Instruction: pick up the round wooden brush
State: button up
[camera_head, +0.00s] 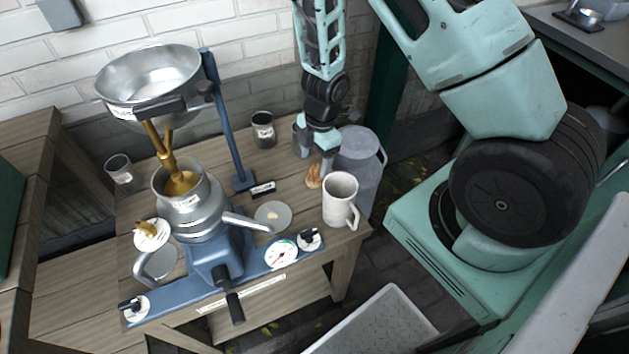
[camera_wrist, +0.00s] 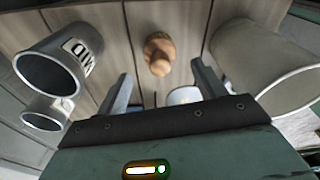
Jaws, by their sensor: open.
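The round wooden brush (camera_head: 314,176) stands on the wooden table, between the white mug and the grey can. In the wrist view, the brush (camera_wrist: 158,53) shows as a small tan knobbed shape on the planks, seen from above. My gripper (camera_head: 315,160) is over the table at the brush, its fingers pointing down. In the wrist view, my gripper (camera_wrist: 163,85) has its two fingers wide apart with nothing between them. The brush lies beyond the fingertips, roughly centred between them. In the head view, a finger partly overlaps the brush's upper part, and I cannot tell the exact gap.
The white mug (camera_head: 340,200) stands just right of the brush, and the large grey can (camera_head: 358,165) is behind it. A dark labelled cup (camera_head: 263,130) stands to the left. The blue-based separator (camera_head: 215,255) with its metal bowl (camera_head: 150,80) fills the table's left. A small disc (camera_head: 272,216) lies nearby.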

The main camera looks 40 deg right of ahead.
aim_at(315, 166)
jog(key=f+b, duration=0.2)
jog(key=f, duration=0.1)
jog(key=f+b, duration=0.1)
jog(key=f, duration=0.1)
jog(key=shift+a+f+b, duration=0.2)
jog(key=shift+f+b, duration=0.15)
jog(key=shift+f, duration=0.05)
jog(key=shift+r, duration=0.1)
jog(key=c, duration=1.1)
jog(key=shift+r, duration=0.1)
notch_tip(315, 166, up, 10)
jog(key=p, duration=0.6)
